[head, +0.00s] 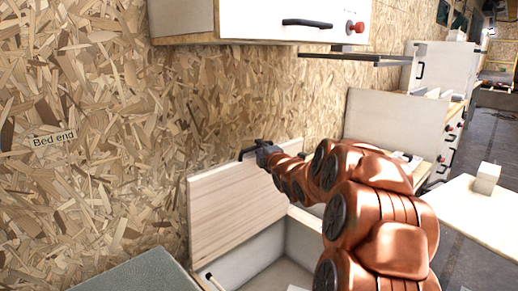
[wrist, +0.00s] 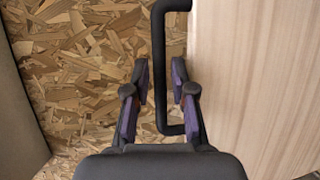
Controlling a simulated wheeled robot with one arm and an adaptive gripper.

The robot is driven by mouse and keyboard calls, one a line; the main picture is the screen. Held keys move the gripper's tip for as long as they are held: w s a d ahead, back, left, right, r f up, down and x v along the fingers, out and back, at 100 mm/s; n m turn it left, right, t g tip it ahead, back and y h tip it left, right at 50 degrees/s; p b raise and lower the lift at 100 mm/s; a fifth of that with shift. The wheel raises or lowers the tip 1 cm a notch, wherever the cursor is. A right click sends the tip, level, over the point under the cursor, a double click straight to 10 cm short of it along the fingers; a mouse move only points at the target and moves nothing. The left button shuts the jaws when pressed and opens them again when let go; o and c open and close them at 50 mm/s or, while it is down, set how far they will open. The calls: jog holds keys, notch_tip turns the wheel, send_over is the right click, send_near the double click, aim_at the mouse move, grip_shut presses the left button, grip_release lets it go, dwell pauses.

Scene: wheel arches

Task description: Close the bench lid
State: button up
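The bench lid (head: 235,205) is a pale wood panel standing raised, close to upright, at the back of the open bench box (head: 255,258). In the wrist view the lid (wrist: 255,80) fills the right side. Its black bar handle (wrist: 160,60) runs down between my gripper's fingers (wrist: 161,88). The fingers are apart, with a narrow gap showing on each side of the bar. In the head view my gripper (head: 262,152) is at the lid's upper edge, and the handle (head: 247,153) shows just beyond it.
A white overhead cabinet (head: 260,20) hangs above. A chipboard wall (head: 100,110) labelled "Bed end" is at left, with a grey-green surface (head: 140,276) below. White cabinets (head: 385,118) stand beyond the bench. A white table (head: 480,215) with a small block is at right.

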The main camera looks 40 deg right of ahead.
jog(key=shift+x, duration=0.9)
grip_shut()
